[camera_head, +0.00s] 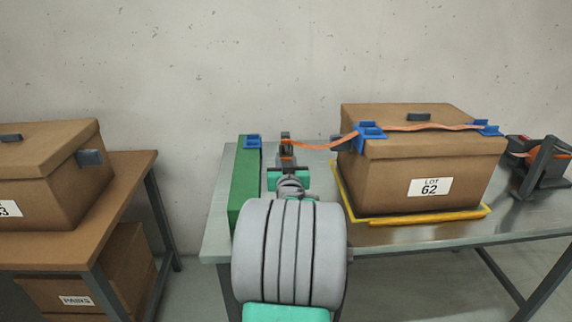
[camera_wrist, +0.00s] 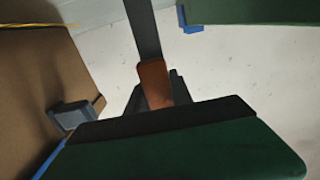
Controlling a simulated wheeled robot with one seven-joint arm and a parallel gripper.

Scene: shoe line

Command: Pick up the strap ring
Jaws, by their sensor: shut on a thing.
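An orange strap (camera_head: 322,146) runs from the blue buckle (camera_head: 370,131) on the box's near-left top edge, leftward to my gripper (camera_head: 287,155). The strap ring, at the strap's left end, is mostly hidden by my fingers, and its outline is hard to make out. My gripper is shut on it, beside the box's left side and next to a green block. In the wrist view, an orange piece of strap (camera_wrist: 155,84) shows between dark parts at my jaws.
The brown lot 62 box (camera_head: 432,170) stands on a yellow-edged mat (camera_head: 430,218) on the grey metal table (camera_head: 525,215). The green block (camera_head: 244,185) stands close left of my arm. A dark strap dispenser (camera_head: 545,165) is at right. Another table (camera_head: 130,170) with boxes is at left.

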